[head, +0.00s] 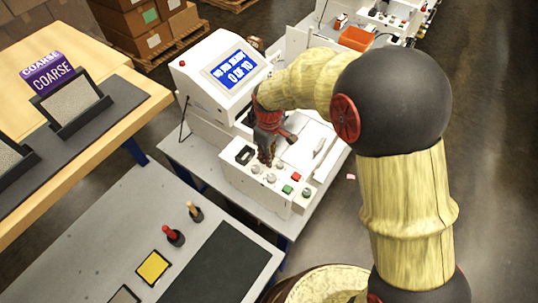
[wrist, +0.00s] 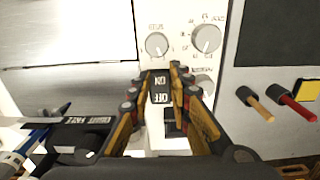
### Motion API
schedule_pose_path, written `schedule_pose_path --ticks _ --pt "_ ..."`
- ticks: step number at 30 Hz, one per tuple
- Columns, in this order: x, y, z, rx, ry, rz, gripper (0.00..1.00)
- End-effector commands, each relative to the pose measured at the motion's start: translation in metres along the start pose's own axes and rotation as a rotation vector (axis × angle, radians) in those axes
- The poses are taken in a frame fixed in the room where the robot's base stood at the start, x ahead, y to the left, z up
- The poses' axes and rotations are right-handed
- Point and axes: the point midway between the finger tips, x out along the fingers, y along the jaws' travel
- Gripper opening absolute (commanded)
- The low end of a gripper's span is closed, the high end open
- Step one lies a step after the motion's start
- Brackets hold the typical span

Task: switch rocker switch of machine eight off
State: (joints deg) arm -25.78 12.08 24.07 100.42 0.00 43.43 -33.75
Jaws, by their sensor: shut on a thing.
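In the wrist view a black rocker switch with ON and OFF lettering (wrist: 160,90) shows upside down between my fingertips. A dark part below it is partly hidden by my fingers. My gripper (wrist: 162,70) has its two fingers close together, one on each side of the lettered part. In the head view my gripper (head: 266,160) reaches down at the panel, and my arm covers part of the machine.
Round knobs (wrist: 206,38) and (wrist: 157,44) sit close above the switch in the wrist view. Green (head: 287,189) and red (head: 296,176) buttons are near my gripper. A blue display (head: 236,68) reads "0 OF 10".

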Motion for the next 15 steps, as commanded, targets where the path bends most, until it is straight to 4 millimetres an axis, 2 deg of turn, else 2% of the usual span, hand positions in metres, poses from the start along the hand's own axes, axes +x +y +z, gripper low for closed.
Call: schedule_pose_path --ticks 3,10,15 --pt "-0.0002 0.0001 0.0 0.0 0.0 0.0 0.0" --pt "-0.0009 -0.0002 -0.0004 -0.001 -0.009 -0.001 0.0" --pt "-0.0052 -0.0004 -0.0038 -0.003 -0.08 -0.003 0.0"
